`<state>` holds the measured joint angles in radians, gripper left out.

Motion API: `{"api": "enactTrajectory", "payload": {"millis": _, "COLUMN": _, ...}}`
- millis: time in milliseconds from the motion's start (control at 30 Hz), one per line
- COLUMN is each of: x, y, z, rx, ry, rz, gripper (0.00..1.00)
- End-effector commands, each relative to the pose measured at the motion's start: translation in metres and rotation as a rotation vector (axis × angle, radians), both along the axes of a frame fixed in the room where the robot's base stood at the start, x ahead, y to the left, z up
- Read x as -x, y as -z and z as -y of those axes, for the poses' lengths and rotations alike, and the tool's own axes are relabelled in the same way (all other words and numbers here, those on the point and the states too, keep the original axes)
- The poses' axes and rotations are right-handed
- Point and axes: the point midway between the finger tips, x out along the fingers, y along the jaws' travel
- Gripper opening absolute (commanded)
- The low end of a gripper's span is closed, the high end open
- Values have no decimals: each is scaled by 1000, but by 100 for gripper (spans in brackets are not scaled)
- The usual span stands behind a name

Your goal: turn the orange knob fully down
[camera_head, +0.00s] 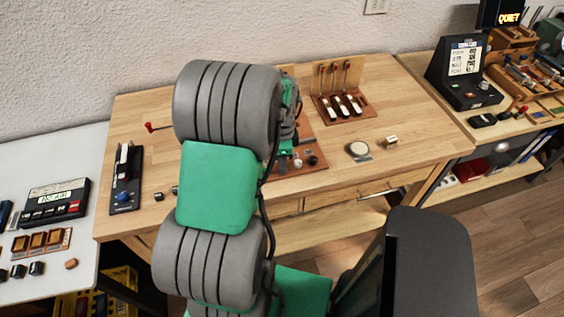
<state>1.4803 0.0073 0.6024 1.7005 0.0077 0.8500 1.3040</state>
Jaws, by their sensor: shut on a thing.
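My gripper (284,158) shows only in part, low beside my wrist at the left side of a reddish-brown wooden board (311,128) on the workbench. My grey and green arm covers most of it. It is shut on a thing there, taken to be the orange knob. The knob itself is hidden, so its turn position cannot be told. A small white knob (297,163) and a black knob (313,160) show on the board just right of my gripper.
A stand with several red-tipped levers (342,104) is at the back of the wooden workbench (400,95). A black lever unit (126,180) stands at the left.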

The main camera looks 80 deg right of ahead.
Motion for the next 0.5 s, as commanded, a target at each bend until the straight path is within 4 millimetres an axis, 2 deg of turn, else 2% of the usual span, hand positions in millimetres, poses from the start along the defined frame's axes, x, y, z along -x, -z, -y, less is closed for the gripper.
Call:
{"api": "enactTrajectory", "payload": {"millis": 300, "x": 0, "y": 0, "z": 0, "rx": -1, "ry": -13, "rz": 0, "gripper": 0}}
{"api": "enactTrajectory", "payload": {"millis": 500, "x": 0, "y": 0, "z": -1, "rx": -1, "ry": -80, "rz": 0, "gripper": 0}}
